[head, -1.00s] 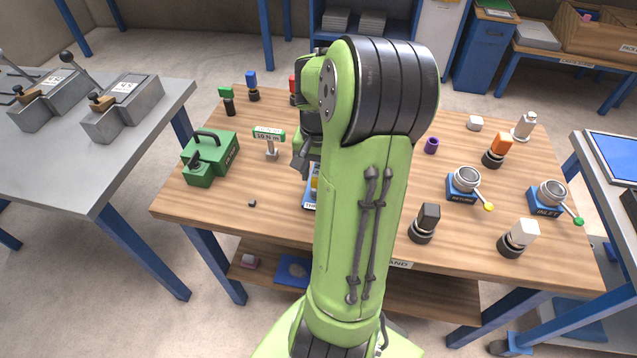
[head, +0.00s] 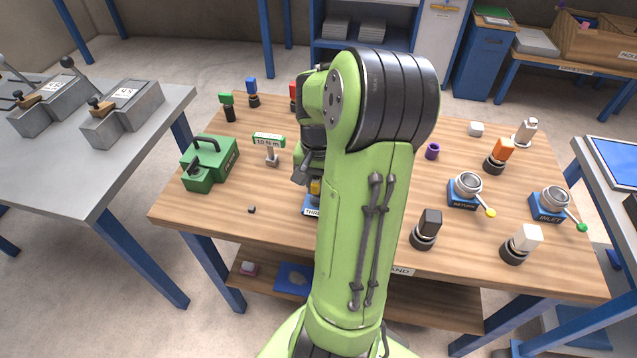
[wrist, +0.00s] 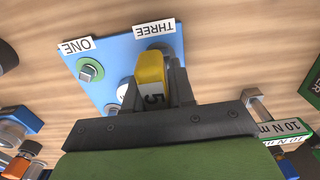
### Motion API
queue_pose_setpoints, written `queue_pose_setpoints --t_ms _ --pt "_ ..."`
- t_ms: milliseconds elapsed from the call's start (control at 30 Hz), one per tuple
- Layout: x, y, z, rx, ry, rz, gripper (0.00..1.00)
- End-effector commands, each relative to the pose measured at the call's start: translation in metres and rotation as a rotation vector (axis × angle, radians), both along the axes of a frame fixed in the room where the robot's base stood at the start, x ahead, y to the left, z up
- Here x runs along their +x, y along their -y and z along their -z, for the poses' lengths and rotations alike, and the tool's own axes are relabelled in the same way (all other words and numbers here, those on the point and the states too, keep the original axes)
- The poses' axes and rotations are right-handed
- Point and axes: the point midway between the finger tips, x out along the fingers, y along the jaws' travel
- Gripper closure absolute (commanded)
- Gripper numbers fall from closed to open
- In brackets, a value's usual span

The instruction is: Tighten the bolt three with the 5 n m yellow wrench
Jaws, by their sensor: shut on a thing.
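My gripper (wrist: 158,92) is shut on the yellow wrench (wrist: 150,68), which has a "5" on its side. The wrench is over the blue plate (wrist: 97,48) beside the "THREE" label (wrist: 154,29). Bolt three is hidden behind the wrench and fingers, so I cannot tell whether the wrench touches it. Bolt one (wrist: 89,70) shows near the "ONE" label (wrist: 77,49). In the head view my arm covers most of the plate (head: 311,201); a bit of the yellow wrench (head: 315,187) shows below my gripper (head: 303,178).
The green-topped 10 N m wrench (head: 269,141) stands left of my gripper, with a green case (head: 210,163) farther left. A small dark piece (head: 251,209) lies on the wooden table (head: 215,222). Blue-based cups (head: 466,190) and several capped parts stand to the right.

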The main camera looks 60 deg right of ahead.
Motion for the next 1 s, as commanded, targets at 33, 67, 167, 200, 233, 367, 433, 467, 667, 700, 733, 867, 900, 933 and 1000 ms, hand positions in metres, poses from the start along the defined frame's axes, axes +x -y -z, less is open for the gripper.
queue_pose_setpoints --t_ms 33,67,167,200,233,367,433,467,667,700,733,867,900,933,1000 --pt "0.0001 0.0001 -0.0002 -0.001 0.0 0.0 1.0" --pt "0.0001 0.0001 -0.0002 -0.001 0.0 0.0 1.0" --pt "0.0002 0.0 -0.0004 -0.001 0.0 0.017 1.0" --pt "0.0005 -0.0003 -0.0006 -0.001 0.0 0.057 1.0" --pt "0.0005 -0.0003 -0.0007 -0.001 0.0 0.105 1.0" --pt "0.0002 -0.0003 -0.0005 0.0 -0.001 0.358 1.0" --pt "0.0002 -0.0003 -0.0002 0.0 -0.001 0.452 1.0" --pt "0.0001 -0.0002 -0.0001 0.0 0.0 0.478 1.0" --pt "0.0002 -0.0001 0.0003 0.0 0.001 0.503 1.0" --pt "0.0001 0.0 0.0004 0.0 0.0 0.503 1.0" --pt "0.0002 -0.0001 0.0004 0.0 0.0 0.506 1.0" --pt "0.0003 -0.0003 0.0 -0.001 -0.001 0.666 1.0" --pt "0.0001 -0.0002 0.0 0.0 -0.001 0.749 1.0" --pt "0.0005 -0.0004 0.0 0.0 0.0 0.806 1.0" --pt "0.0 -0.0002 0.0002 0.0 -0.001 0.921 1.0"
